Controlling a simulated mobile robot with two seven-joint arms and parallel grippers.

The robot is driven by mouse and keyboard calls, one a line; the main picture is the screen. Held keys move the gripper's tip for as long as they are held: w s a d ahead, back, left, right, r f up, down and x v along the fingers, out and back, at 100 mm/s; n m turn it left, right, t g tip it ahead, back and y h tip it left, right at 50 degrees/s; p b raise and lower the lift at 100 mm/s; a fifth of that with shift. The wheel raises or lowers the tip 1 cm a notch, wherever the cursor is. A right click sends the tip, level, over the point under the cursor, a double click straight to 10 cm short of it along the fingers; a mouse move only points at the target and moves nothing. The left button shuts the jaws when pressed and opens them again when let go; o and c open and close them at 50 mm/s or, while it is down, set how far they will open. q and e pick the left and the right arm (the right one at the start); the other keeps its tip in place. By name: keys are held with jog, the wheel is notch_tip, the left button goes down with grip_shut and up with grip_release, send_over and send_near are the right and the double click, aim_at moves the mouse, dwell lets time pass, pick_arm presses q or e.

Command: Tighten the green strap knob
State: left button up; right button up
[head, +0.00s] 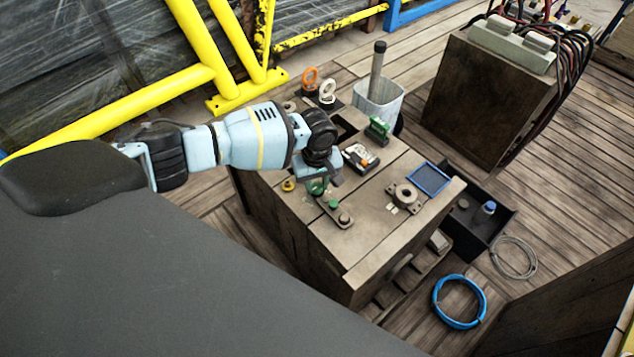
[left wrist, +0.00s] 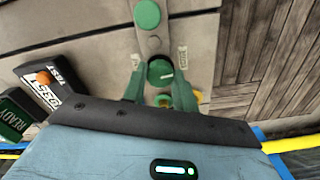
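The green strap knob (left wrist: 160,72), a round cap with a short white mark, sits on a narrow metal strap (head: 345,219) on top of the wooden block (head: 345,247). My left gripper (left wrist: 158,78) is over it from above, its green fingers on opposite sides of the knob and looking shut on it. In the head view the left gripper (head: 317,186) hides most of this knob. A second, plain green cap (head: 333,204) is further along the strap; it also shows in the left wrist view (left wrist: 147,14). Small pale labels (left wrist: 183,57) flank the strap. My right gripper is not in view.
The block also carries a yellow knob (head: 288,186), a black-and-white tester (head: 360,157), a green item (head: 377,129), a round metal flange (head: 405,195) and a blue-rimmed tray (head: 429,179). A black bin (head: 467,227) and blue hose coil (head: 459,302) lie right of it.

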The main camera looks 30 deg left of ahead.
pick_arm(q)
jog(key=c, duration=0.3)
